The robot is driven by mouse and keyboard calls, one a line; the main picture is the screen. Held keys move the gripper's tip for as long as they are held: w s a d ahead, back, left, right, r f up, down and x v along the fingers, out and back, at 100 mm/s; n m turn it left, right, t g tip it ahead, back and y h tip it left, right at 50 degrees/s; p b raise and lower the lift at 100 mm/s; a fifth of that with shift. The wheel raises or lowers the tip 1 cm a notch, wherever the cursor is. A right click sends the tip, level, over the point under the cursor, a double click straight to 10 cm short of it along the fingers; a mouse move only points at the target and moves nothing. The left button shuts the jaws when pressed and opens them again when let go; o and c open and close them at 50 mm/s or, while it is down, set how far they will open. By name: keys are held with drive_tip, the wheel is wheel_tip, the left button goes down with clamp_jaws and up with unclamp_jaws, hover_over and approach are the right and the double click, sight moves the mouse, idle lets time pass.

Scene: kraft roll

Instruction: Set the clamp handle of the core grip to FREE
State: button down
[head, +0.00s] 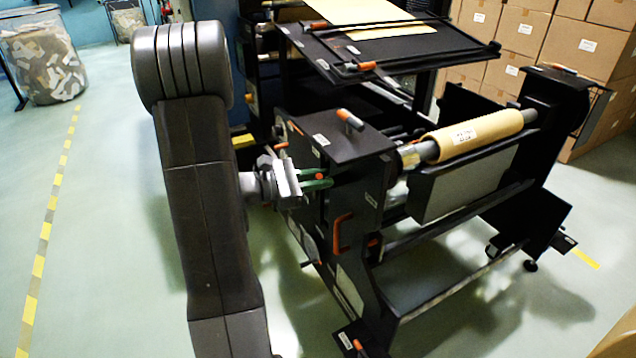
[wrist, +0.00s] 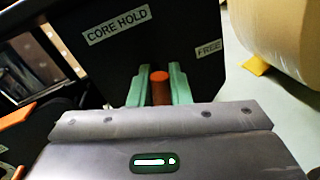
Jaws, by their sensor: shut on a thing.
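The clamp handle (wrist: 160,90) is an orange bar on the dark side plate of the machine. In the wrist view it stands between my green fingertips, below and between the labels CORE HOLD (wrist: 115,27) and FREE (wrist: 208,49). My gripper (wrist: 160,86) is shut on it, one finger on each side. In the head view my gripper (head: 322,179) reaches the machine's left side from the left, with a bit of the orange handle (head: 319,177) showing between the fingers. The handle's pivot is hidden, and I cannot tell its exact setting.
The kraft paper roll (head: 480,135) sits on its shaft across the machine frame. An orange-tipped lever (head: 350,119) stands on the top plate, and an orange bent handle (head: 338,233) is below my gripper. Cardboard boxes (head: 520,32) stand behind.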

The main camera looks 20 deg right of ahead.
drive_tip(key=shift+s+f+m+t+y+b, duration=0.25)
drive_tip(key=shift+s+f+m+t+b, duration=0.25)
drive_tip(key=shift+m+b, duration=2.1)
drive_tip(key=shift+s+f+m+t+y+b, duration=0.5)
drive_tip(key=shift+m+b, duration=1.25)
drive_tip(key=shift+b, duration=1.7)
drive_tip(key=shift+s+f+m+t+y+b, duration=0.2)
drive_tip(key=shift+f+m+t+b, duration=0.45)
drive_tip(key=shift+m+b, duration=1.95)
drive_tip(key=shift+n+b, duration=0.35)
drive_tip(key=shift+b, duration=0.1)
drive_tip(key=c, duration=1.4)
unclamp_jaws()
drive_tip(key=p+v, duration=0.4)
drive_tip(key=v, duration=0.9)
drive_tip(key=shift+a, duration=0.35)
